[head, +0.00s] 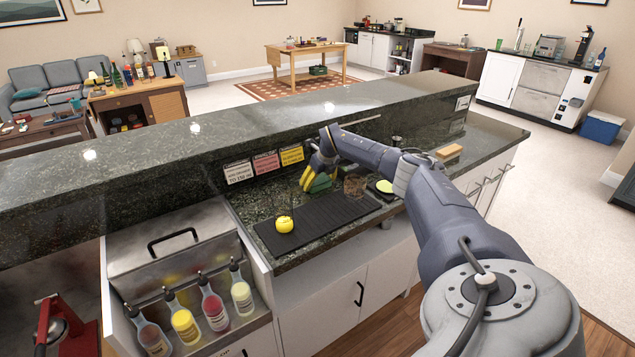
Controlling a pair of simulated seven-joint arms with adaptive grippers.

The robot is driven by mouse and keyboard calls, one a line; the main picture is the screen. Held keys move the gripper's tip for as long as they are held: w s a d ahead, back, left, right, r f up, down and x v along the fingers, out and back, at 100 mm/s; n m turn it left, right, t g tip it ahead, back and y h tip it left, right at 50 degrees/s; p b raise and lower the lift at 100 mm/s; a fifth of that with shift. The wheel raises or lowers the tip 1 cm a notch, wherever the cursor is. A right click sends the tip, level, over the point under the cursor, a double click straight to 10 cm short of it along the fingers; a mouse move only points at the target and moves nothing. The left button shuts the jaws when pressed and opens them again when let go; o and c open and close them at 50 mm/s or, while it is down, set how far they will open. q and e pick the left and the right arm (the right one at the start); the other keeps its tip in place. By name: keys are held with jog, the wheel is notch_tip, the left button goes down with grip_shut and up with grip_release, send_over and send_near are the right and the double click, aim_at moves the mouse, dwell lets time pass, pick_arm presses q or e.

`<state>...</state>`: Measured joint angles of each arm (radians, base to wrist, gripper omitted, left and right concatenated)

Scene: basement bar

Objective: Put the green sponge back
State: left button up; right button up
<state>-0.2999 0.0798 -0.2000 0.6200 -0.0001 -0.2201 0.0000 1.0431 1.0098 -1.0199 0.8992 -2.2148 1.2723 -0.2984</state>
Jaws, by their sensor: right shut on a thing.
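My right gripper (308,172) reaches over the counter from the right, with yellow finger parts pointing down near the back wall of the bar. It is shut on the green sponge (320,183), a small dark green block partly hidden by the fingers. The sponge is at or just above the counter; I cannot tell if it touches. My left gripper is not in view.
A black ribbed mat (325,221) carries a yellow lemon-like fruit (284,224). A brown glass (354,186) and a yellow-green round thing (385,186) stand right of the gripper. A tan block (448,152) lies farther right. Bottles (185,324) stand front left.

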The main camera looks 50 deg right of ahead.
jog(key=o, duration=0.9)
jog(key=shift+f, duration=0.1)
jog(key=v, duration=1.2)
